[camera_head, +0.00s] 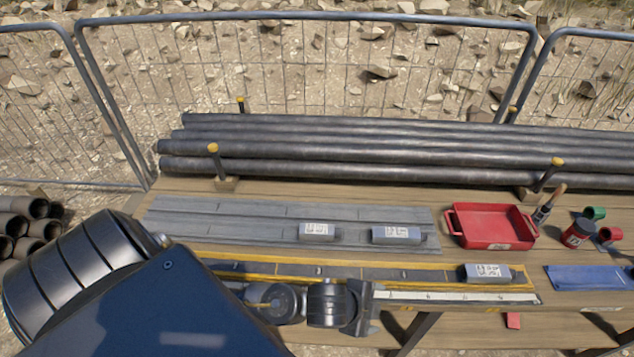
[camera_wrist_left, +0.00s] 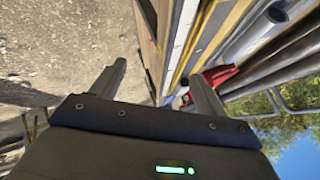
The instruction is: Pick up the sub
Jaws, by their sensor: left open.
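Three short grey cylinders with white labels could be the sub; I cannot tell which one is meant. Two lie on the grey slatted mat (camera_head: 250,212): a left cylinder (camera_head: 318,231) and a middle cylinder (camera_head: 397,235). A right cylinder (camera_head: 488,273) lies in the yellow-edged rack (camera_head: 410,274). My left gripper (camera_head: 376,308) is near the front edge of the bench, left of the right cylinder and apart from it. In the left wrist view its two fingers (camera_wrist_left: 158,76) are spread with nothing between them. My right gripper is not in view.
Long black pipes (camera_head: 360,155) lie behind between yellow-capped posts. A wire fence (camera_head: 300,70) stands beyond. Short pipes (camera_head: 28,222) are stacked at left.

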